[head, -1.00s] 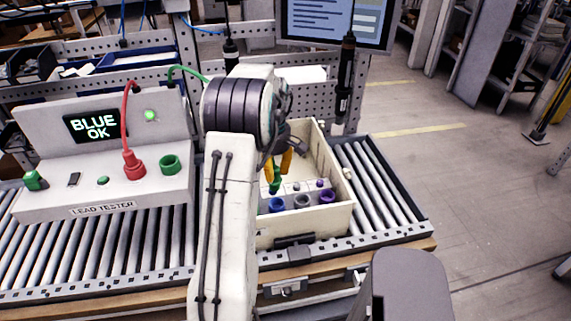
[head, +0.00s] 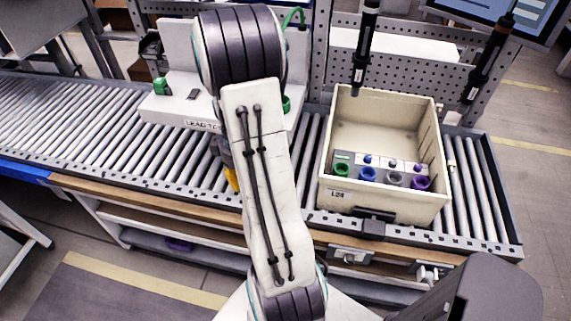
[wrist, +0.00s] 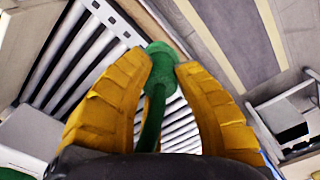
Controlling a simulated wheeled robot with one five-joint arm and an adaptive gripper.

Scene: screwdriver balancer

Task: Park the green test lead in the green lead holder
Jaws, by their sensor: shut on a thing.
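My gripper (wrist: 162,68) is shut on the green test lead (wrist: 153,108), with a yellow finger on each side of its plug in the wrist view. In the head view my arm hides most of the gripper; only a bit of yellow finger (head: 231,178) shows, in front of the lead tester (head: 172,112). A green ring-shaped holder (head: 287,104) on the tester shows partly beside my arm. A green socket (head: 341,170) stands at the left of the row in the cream bin. Part of the green cable (head: 293,17) shows behind my arm.
The cream bin (head: 325,184) stands right of my arm on the roller conveyor (head: 75,115). It also holds blue, grey and purple sockets. Two dark hanging tools (head: 365,45) (head: 490,58) are above and behind it. Rollers left of the tester are clear.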

